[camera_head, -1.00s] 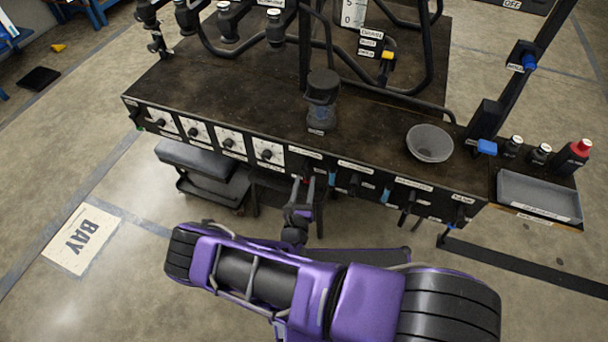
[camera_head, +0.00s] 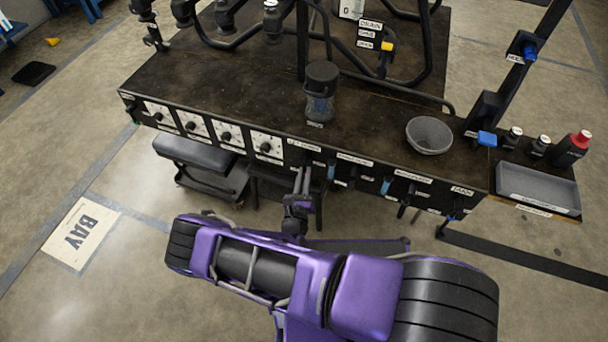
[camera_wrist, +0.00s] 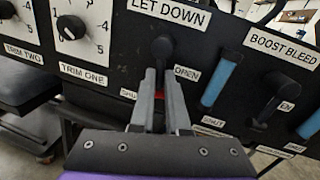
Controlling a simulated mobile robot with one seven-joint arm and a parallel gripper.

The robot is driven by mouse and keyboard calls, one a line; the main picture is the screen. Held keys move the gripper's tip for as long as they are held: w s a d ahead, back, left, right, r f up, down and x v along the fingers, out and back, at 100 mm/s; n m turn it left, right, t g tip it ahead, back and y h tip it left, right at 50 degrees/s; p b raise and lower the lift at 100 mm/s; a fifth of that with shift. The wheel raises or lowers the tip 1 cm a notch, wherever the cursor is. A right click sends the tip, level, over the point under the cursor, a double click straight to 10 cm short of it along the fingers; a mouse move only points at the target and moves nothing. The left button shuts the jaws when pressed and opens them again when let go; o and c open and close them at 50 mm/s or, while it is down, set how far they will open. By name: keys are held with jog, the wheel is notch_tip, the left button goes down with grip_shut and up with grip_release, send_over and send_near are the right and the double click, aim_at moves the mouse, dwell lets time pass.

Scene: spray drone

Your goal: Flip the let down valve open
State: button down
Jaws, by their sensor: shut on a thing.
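The let down valve (camera_wrist: 163,47) is on the black front panel, under a LET DOWN label (camera_wrist: 169,12). Its black round hub shows above my fingertips in the wrist view. Its lever hangs down from the hub, mostly hidden between my fingers, with a bit of red showing there. An OPEN label (camera_wrist: 187,73) is to the right of the lever, and a SHUT label at lower left is partly covered by my finger. My gripper (camera_wrist: 162,80) is shut on the lever just below the hub. In the head view my gripper (camera_head: 302,172) reaches the panel's lower edge.
Right of the valve is a blue handle (camera_wrist: 221,80), then the black boost bleed lever (camera_wrist: 272,98). Trim dials (camera_wrist: 82,25) are to the left. On the bench stand a dark jar (camera_head: 320,95) and a grey bowl (camera_head: 430,136). A dark stool (camera_head: 195,152) stands below the panel.

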jog(key=shift+r+n, duration=0.1)
jog(key=shift+n, duration=0.2)
jog(key=n, duration=0.1)
jog(key=n+p, duration=0.1)
jog(key=d+n, duration=0.1)
jog(key=shift+s+r+g, duration=0.15)
jog(key=shift+r+g, duration=0.15)
jog(key=shift+g, duration=0.1)
jog(key=n, duration=0.1)
jog(key=n+p, duration=0.1)
jog(key=d+r+n+g, duration=0.1)
jog(key=n, duration=0.1)
jog(key=shift+s, duration=0.15)
jog(key=shift+s+d+r+n+g+h, duration=0.15)
jog(key=shift+r+n+h, duration=0.2)
jog(key=shift+n, duration=0.75)
jog(key=shift+w+r+n+g+h, duration=0.1)
jog(key=shift+r+n+g+h, duration=0.2)
jog(key=shift+n, duration=0.8)
jog(key=shift+s+d+r+n+g+h, duration=0.1)
jog(key=shift+r+n+h, duration=0.3)
jog(key=shift+n, duration=0.7)
jog(key=c, duration=0.9)
grip_release()
